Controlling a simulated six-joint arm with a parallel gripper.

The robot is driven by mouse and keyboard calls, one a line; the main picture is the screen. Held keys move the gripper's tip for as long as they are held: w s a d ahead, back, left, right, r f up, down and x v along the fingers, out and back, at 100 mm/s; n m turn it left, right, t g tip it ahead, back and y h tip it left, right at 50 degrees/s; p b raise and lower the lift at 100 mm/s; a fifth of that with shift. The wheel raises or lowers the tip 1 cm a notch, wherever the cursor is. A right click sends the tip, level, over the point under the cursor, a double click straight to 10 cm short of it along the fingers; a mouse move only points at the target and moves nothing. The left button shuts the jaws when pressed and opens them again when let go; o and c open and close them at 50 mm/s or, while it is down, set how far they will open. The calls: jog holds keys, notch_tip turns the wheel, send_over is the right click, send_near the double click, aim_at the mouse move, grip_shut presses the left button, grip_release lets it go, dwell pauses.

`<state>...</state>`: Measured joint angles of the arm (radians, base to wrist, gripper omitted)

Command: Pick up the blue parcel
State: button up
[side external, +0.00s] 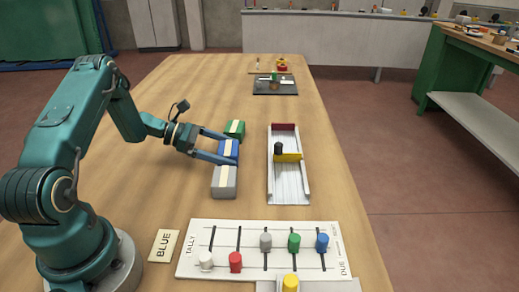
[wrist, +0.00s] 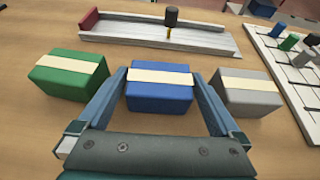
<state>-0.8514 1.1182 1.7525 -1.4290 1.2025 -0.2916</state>
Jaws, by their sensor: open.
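The blue parcel (wrist: 160,95), a small block with a cream band across its top, sits on the table between a green parcel (wrist: 70,82) and a grey parcel (wrist: 247,98). It also shows in the side external view (side external: 229,149). My gripper (wrist: 162,77) is open, with one finger on each side of the blue parcel, in the gaps beside the green and grey ones. I cannot tell whether the fingers touch it. In the side external view my gripper (side external: 224,149) reaches low over the row from the left and partly hides the blue parcel.
A pale channel tray (side external: 290,190) with a dark red end, a yellow piece and a black knob stands right of the parcels. A white tally board (side external: 220,262) with coloured pegs lies in front, beside a card reading BLUE (side external: 164,246).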

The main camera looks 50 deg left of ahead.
jog(key=shift+w+d+f, duration=0.1)
jog(key=shift+w+d, duration=0.05)
jog(key=shift+w, duration=0.05)
jog(key=c, duration=1.2)
jog(key=shift+c, duration=0.2)
